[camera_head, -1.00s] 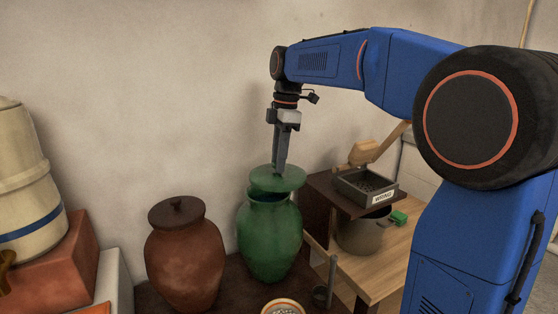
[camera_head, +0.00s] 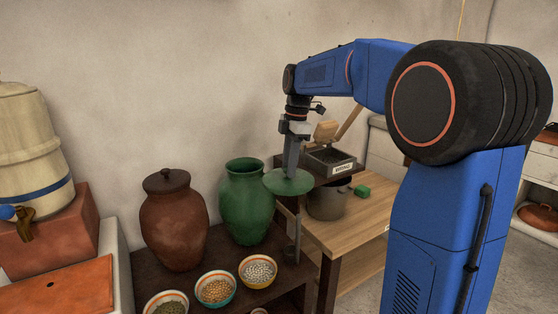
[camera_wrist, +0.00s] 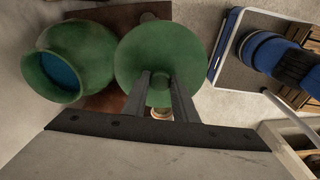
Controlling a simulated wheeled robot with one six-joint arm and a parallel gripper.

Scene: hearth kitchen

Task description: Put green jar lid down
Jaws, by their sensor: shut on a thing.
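The green jar lid (camera_head: 289,182) is a round green disc held in the air at the right of the green jar. My gripper (camera_head: 290,166) is shut on its knob from above. In the wrist view the lid (camera_wrist: 157,55) lies beyond my gripper (camera_wrist: 160,92), with the knob between the two fingers. The green jar (camera_head: 247,204) stands upright on a dark shelf, its mouth uncovered. In the wrist view the jar (camera_wrist: 85,60) shows a blue inside, and the lid is beside its mouth.
A brown lidded jar (camera_head: 173,222) stands left of the green jar. Several bowls, one with white contents (camera_head: 258,271), sit in front. A wooden table (camera_head: 345,232) at the right bears a grey pot (camera_head: 327,202) and a small green block (camera_head: 362,190).

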